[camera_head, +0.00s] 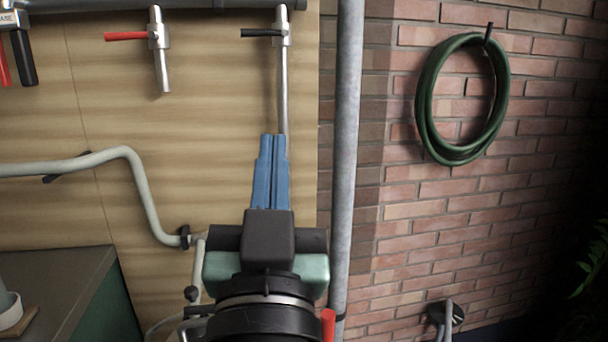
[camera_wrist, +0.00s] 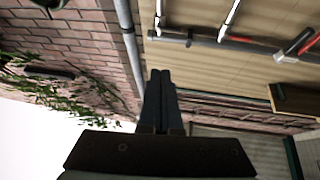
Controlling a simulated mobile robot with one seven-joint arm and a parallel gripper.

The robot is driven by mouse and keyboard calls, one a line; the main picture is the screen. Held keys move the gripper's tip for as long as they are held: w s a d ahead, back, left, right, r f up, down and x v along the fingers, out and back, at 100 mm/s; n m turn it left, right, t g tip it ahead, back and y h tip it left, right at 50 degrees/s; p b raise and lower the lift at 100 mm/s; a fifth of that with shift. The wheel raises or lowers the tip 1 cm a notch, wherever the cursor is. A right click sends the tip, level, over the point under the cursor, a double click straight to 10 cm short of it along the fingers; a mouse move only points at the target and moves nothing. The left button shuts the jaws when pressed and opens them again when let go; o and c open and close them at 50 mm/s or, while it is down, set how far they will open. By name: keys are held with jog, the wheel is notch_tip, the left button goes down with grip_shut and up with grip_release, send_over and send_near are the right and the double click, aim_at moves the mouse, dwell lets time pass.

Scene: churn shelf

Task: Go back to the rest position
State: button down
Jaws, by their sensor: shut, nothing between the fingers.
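My gripper (camera_head: 272,140) is raised in the middle of the head view, with its two blue fingers together and nothing between them. The fingers point up in the picture, just below a metal tap pipe (camera_head: 283,90) with a black lever on the wooden wall; I cannot tell the gap in depth. In the wrist view my gripper (camera_wrist: 160,75) also shows with its dark fingers closed. The wood-panelled wall and the pipes stand beyond the fingertips there.
A grey vertical pipe (camera_head: 345,150) stands right of my gripper. A second tap (camera_head: 158,50) has a red lever. A green hose (camera_head: 425,110) hangs on the brick wall (camera_head: 410,210). A dark-topped counter (camera_head: 60,280) with a white cup (camera_head: 9,308) is at lower left.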

jog(key=s+d+r+t+h+p, duration=0.1)
jog(key=s+d+r+t, duration=0.1)
jog(key=s+r, duration=0.35)
jog(key=s+d+r+t+p, duration=0.1)
jog(key=s+r+t+p, duration=0.15)
jog(key=r, duration=0.65)
notch_tip(320, 180, up, 22)
jog(key=p, duration=2.1)
jog(key=shift+r+n+g+p, duration=0.15)
jog(key=shift+n+g+p, duration=0.15)
jog(key=shift+g+p, duration=0.1)
jog(key=shift+s, duration=0.1)
